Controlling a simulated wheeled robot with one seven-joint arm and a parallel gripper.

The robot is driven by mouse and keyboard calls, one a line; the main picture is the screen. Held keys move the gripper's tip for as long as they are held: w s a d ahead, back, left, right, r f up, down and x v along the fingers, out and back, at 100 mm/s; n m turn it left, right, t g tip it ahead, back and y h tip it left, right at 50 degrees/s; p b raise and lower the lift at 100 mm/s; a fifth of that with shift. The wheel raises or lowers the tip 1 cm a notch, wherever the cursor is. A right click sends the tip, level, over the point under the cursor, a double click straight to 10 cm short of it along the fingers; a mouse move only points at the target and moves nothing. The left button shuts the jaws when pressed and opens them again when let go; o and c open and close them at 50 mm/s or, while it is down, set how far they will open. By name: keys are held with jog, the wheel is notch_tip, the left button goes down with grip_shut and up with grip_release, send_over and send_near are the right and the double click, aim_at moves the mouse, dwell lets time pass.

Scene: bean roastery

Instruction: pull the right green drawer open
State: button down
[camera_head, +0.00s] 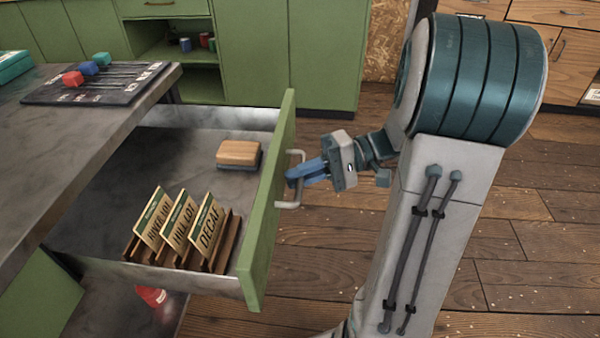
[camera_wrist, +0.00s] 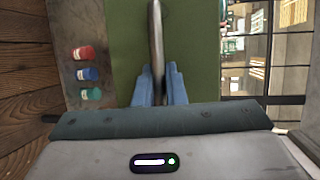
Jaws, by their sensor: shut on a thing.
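The green drawer (camera_head: 267,200) stands pulled out from under the grey counter in the head view, its inside in plain sight. Its pale bar handle (camera_head: 290,204) is on the green front, on the right side. My gripper (camera_head: 294,175) is at the handle with its blue fingers closed around the bar. In the wrist view the handle (camera_wrist: 156,40) runs between the two blue fingers of my gripper (camera_wrist: 158,85), with the green drawer front (camera_wrist: 120,50) behind it. The exact contact of the fingertips is partly hidden.
The drawer holds a wooden rack with several label cards (camera_head: 180,222) and a wood-topped block (camera_head: 238,153). On the counter (camera_head: 60,120) lies a dark board (camera_head: 95,85) with coloured blocks. A red object (camera_head: 151,295) sits below the drawer. Wooden floor (camera_head: 530,215) is open at right.

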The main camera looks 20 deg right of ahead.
jog(key=c, duration=1.8)
grip_release()
jog(key=d+r+p, duration=0.1)
jog(key=d, duration=0.3)
jog(key=d+p, duration=0.1)
jog(key=d, duration=0.4)
jog(key=d+r+p, duration=0.1)
jog(key=d, duration=0.3)
jog(key=shift+s+d+r, duration=0.25)
jog(key=shift+d+r, duration=0.05)
jog(key=s+a+r+h+p, duration=0.2)
jog(key=a+r+h+p, duration=0.3)
jog(key=r+p, duration=0.2)
jog(key=s+a+r+t+h+p, duration=0.1)
jog(key=s+a+r+h+p, duration=0.2)
jog(key=r+p, duration=0.5)
jog(key=s+a+r+n+t+h+p, duration=0.1)
jog(key=s+a+r+h+p, duration=0.1)
jog(key=a+r+h+p, duration=0.4)
jog(key=shift+s+a+r+h+p, duration=0.2)
jog(key=shift+r+h+p, duration=0.3)
jog(key=shift+p, duration=0.85)
jog(key=shift+s+a+r+h+p, duration=0.15)
jog(key=shift+r+h+p, duration=0.3)
jog(key=shift+p, duration=0.9)
